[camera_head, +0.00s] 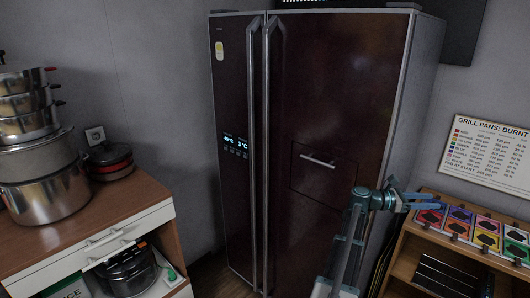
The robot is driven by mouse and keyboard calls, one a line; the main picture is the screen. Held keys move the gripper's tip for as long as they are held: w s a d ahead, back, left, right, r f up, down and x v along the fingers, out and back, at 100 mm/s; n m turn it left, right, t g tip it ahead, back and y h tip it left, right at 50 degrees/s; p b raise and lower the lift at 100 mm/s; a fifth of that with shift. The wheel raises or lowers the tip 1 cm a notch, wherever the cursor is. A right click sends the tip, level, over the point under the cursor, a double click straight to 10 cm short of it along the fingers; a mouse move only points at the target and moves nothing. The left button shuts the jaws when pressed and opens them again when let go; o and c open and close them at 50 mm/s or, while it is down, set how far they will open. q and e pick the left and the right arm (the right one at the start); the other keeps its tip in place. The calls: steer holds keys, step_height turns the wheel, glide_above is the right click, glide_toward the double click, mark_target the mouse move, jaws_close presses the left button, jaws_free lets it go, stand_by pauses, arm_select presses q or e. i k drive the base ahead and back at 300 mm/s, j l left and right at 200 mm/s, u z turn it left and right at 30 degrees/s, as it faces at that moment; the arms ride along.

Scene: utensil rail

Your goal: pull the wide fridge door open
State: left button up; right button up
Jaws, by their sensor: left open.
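The fridge is tall with dark maroon doors and grey sides. Its wide door (335,80) is on the right and looks shut, flush beside the narrow left door (232,90). The wide door's long vertical metal handle (273,150) runs along its left edge, close beside the narrow door's handle (253,150). A small hatch (323,178) with a short bar is set in the wide door. My left gripper (422,198) is open and empty, in front of the fridge's lower right side, pointing right, well away from the long handle. My right gripper is out of view.
A shelf unit (410,262) with coloured cards stands at the right, close to my left gripper. A wooden cabinet (140,202) with stacked pots (45,190) stands at the left. A chart (490,150) hangs on the right wall. The space before the long handles looks clear.

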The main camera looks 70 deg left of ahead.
mark_target(333, 80)
steer(key=k+u, duration=0.15)
steer(key=u, duration=1.65)
steer(key=i+l, duration=0.3)
steer(key=i, duration=0.15)
steer(key=i+l, duration=0.35)
steer(key=i, duration=0.1)
